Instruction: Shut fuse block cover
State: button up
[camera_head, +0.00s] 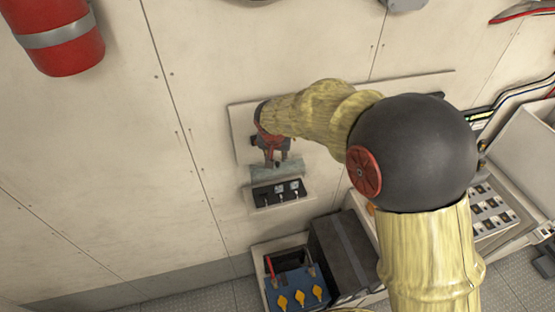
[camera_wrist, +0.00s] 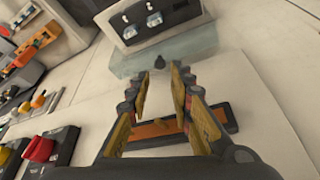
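The fuse block (camera_head: 279,193) is a dark unit with small pale fuses, mounted on the wall panel. It also shows at the top of the wrist view (camera_wrist: 150,24). Its clear greenish cover (camera_head: 277,172) is open, standing out from the block's upper edge in the head view. In the wrist view the cover (camera_wrist: 200,45) lies just beyond my fingertips, with a small dark knob (camera_wrist: 159,62) at its near edge. My gripper (camera_head: 277,163) is just above the cover. In the wrist view my gripper (camera_wrist: 160,78) is open, with nothing between its fingers; contact with the cover cannot be told.
Below the fuse block are a blue battery (camera_head: 296,290) and a dark box (camera_head: 344,252). A red extinguisher (camera_head: 62,38) hangs upper left.

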aim_at(277, 163)
jog(key=shift+p+x, duration=0.45)
jog(key=shift+x, duration=2.05)
jog(key=shift+s, duration=0.1)
jog(key=c, duration=0.3)
grip_shut()
